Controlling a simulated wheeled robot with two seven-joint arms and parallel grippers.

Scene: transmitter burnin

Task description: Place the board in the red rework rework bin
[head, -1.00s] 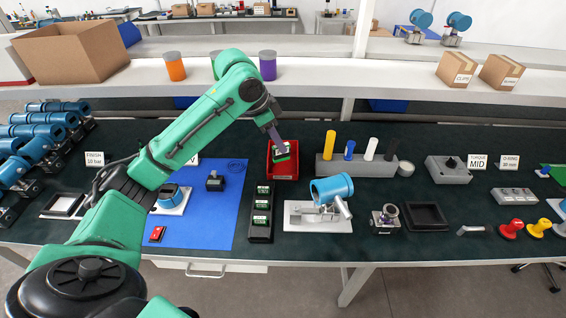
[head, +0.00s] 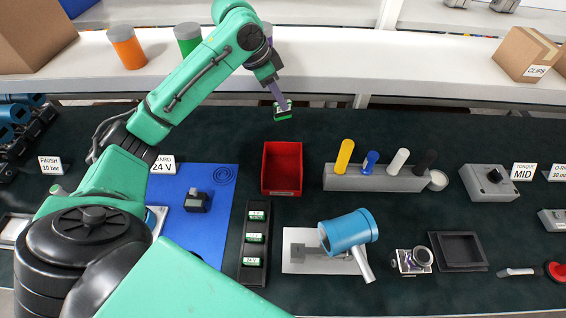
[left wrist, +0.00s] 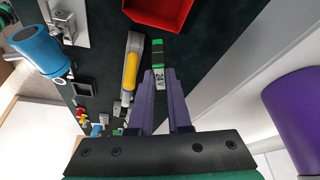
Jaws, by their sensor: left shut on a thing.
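My left gripper (head: 281,100) is shut on a small green board (head: 284,115), held up in the air. In the head view the board appears above the far edge of the red rework bin (head: 282,193), apart from it. The bin stands open on the dark bench and its visible inside is empty. My right gripper is not in view.
A black holder (head: 253,276) with several green boards stands in front of the bin. A grey block (head: 375,178) with coloured cylinders is to its right. A white shelf (head: 340,68) runs behind. A blue mat (head: 215,225) lies to the left.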

